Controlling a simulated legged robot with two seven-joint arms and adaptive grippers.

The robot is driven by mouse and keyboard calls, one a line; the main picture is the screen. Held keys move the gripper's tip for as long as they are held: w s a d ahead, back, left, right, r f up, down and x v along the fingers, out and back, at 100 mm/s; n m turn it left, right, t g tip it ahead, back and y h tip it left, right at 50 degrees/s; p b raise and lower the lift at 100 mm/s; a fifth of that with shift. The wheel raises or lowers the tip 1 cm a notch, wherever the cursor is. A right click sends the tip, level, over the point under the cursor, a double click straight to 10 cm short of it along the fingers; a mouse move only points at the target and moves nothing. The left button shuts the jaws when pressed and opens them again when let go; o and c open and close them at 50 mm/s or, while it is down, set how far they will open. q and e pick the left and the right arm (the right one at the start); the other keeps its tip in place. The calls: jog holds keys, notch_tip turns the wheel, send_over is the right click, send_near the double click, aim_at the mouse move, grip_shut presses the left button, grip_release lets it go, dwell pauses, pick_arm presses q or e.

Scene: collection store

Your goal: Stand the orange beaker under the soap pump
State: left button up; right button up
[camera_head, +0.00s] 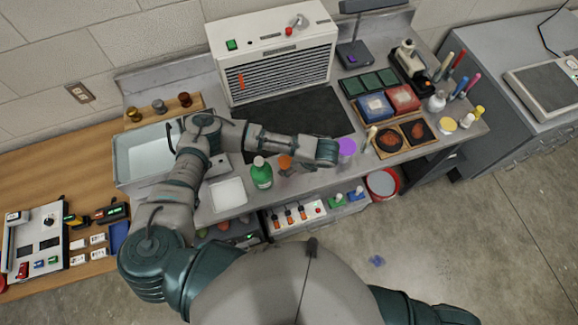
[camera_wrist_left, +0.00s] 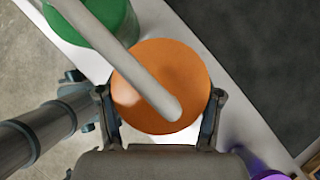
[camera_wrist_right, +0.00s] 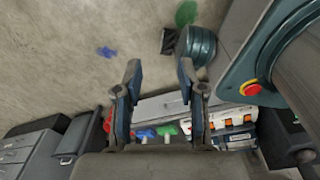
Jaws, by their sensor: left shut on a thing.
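The orange beaker (camera_head: 284,162) is at the front edge of the bench, just right of the green soap pump (camera_head: 261,173). My left gripper (camera_head: 297,168) is shut on it. In the left wrist view the beaker (camera_wrist_left: 185,75) sits between the two fingers of the left gripper (camera_wrist_left: 160,98). The pale spout of the soap pump (camera_wrist_left: 88,20) crosses above the beaker, its tip over the beaker's near half. Whether the beaker's base touches the bench is hidden. My right gripper (camera_wrist_right: 159,66) is open and empty, above the floor.
A purple object (camera_head: 347,147) stands to the right of the beaker. A white tray (camera_head: 228,194) lies left of the pump. A dark mat (camera_head: 300,118) is behind. Bins and blocks (camera_head: 403,98) fill the right side. A shelf with a switch panel (camera_head: 294,214) is below.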

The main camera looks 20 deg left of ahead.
pick_arm(q)
jog(key=shift+w+a, duration=0.2)
jog(key=shift+w, duration=0.05)
jog(key=shift+f, duration=0.25)
notch_tip(320, 180, down, 2)
jog(key=shift+d+f, duration=0.1)
jog(key=shift+d, duration=0.05)
jog(key=shift+d+f, duration=0.15)
jog(key=shift+f, duration=0.2)
jog(key=shift+d, duration=0.25)
jog(key=o, duration=1.2)
jog(key=shift+a+f, duration=0.1)
jog(key=shift+a, duration=0.35)
jog(key=shift+d+r, duration=0.25)
jog(key=shift+r, duration=0.05)
jog(key=shift+p+v, duration=0.4)
jog(key=shift+v, duration=5.45)
pick_arm(e)
jog(key=shift+a+r, duration=0.2)
jog(key=shift+r, duration=0.25)
